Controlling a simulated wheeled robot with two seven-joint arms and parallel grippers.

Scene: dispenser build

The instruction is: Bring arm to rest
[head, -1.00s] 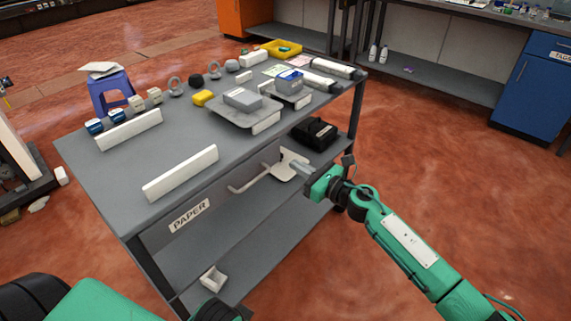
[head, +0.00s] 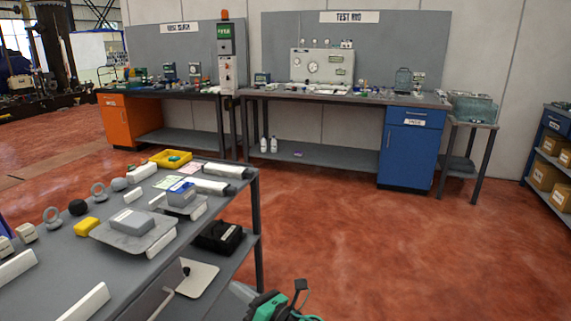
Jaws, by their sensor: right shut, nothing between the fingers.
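My right gripper (head: 245,293) shows at the bottom of the head view, partly cut off by the lower edge. Its grey fingers are shut with nothing between them. It is beside the grey workbench (head: 70,262), close to its right end and below its top. My left gripper is outside the view.
A grey tray with a box (head: 131,222), a yellow block (head: 87,227), rings and a yellow bin (head: 171,159) are on the workbench. A black case (head: 219,237) sits on its lower shelf. A blue cabinet (head: 410,155) stands behind. Red floor (head: 400,250) lies clear at right.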

